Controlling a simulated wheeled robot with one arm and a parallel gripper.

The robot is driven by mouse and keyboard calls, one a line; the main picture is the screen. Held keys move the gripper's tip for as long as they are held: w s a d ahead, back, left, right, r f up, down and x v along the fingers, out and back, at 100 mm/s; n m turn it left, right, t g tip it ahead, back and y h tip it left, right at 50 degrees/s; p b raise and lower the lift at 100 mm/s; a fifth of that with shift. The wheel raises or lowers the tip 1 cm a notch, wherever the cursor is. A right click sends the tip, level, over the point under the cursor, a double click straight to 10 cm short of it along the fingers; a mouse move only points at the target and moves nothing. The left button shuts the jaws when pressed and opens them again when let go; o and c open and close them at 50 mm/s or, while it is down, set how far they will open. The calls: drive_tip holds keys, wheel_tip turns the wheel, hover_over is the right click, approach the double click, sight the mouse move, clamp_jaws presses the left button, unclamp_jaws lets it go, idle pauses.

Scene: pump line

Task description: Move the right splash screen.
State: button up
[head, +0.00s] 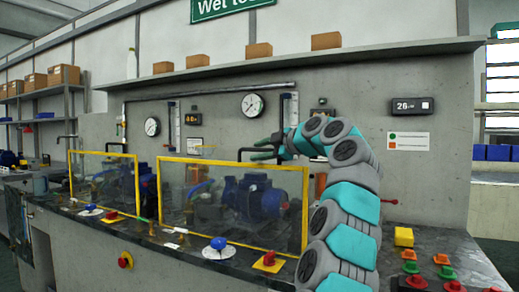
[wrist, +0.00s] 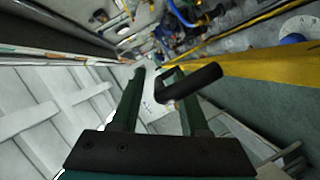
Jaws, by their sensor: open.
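The right splash screen (head: 232,165) is a clear panel in a yellow frame, standing upright on the bench in front of a blue pump (head: 255,198). A dark handle (head: 245,150) shows at its top edge. My gripper (head: 262,148) is open at that top edge, fingers pointing left. In the wrist view the black handle (wrist: 200,80) crosses the right finger, its left end reaching the gap between the fingers (wrist: 157,75). I cannot tell whether they touch. The yellow frame (wrist: 265,65) runs along the right. The left splash screen (head: 136,185) stands further left.
A blue valve wheel (head: 218,243) and a red-and-yellow switch (head: 268,261) sit on the bench before the screen. Colored buttons (head: 440,259) and a yellow block (head: 403,236) are at the right. Gauges (head: 252,105) hang behind, below a shelf (head: 290,61) with boxes.

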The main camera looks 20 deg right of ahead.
drive_tip(key=shift+c, duration=0.2)
drive_tip(key=shift+w, duration=0.1)
clamp_jaws()
idle(1.2)
